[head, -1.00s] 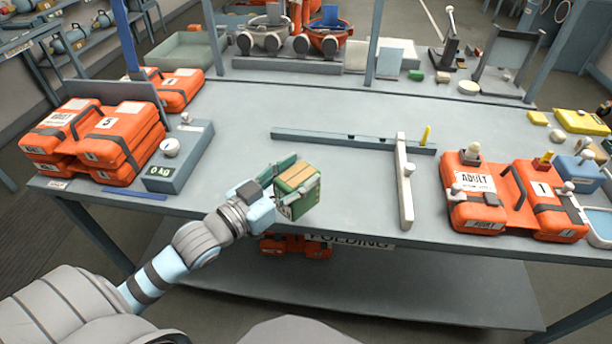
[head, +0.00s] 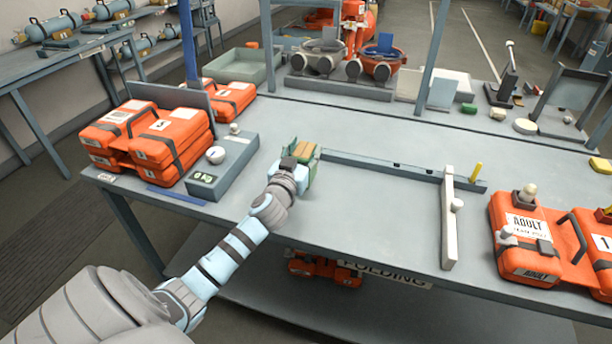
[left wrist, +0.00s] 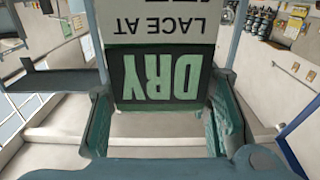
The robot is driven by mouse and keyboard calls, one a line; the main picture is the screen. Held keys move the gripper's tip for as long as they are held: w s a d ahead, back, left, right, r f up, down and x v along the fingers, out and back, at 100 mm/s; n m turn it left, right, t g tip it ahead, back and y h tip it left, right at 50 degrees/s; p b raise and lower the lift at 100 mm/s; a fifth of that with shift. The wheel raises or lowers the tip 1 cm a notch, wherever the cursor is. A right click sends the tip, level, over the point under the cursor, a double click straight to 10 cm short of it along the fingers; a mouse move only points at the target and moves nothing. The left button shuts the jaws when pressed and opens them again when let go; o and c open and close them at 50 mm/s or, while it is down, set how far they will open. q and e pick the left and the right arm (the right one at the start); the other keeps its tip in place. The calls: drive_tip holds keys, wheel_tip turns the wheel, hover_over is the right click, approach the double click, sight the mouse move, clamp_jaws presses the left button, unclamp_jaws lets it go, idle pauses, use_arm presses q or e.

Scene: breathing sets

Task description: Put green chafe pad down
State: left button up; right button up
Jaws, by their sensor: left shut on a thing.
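My left gripper (head: 303,160) is shut on a boxy green thing with a tan top (head: 305,150), which I take to be the green chafe pad. In the left wrist view the held thing (left wrist: 160,75) shows a black and green label reading "DRY" upside down, between green-faced fingers. My wrist hides much of it in the head view. My right gripper is not in view.
A scale (head: 222,165) and stacked orange cases (head: 165,140) stand to the left. An orange "ADULT" case (head: 525,240) lies at the right. The tabletop (head: 370,215) before the rail is clear.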

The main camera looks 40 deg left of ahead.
use_arm(q)
wheel_tip(320, 180, down, 5)
drive_tip(key=shift+f+b, duration=0.1)
drive_tip(key=shift+b, duration=1.05)
drive_tip(key=o, duration=1.5)
drive_tip(key=v, duration=1.2)
drive_tip(key=shift+d+b, duration=0.1)
drive_tip(key=shift+b, duration=0.2)
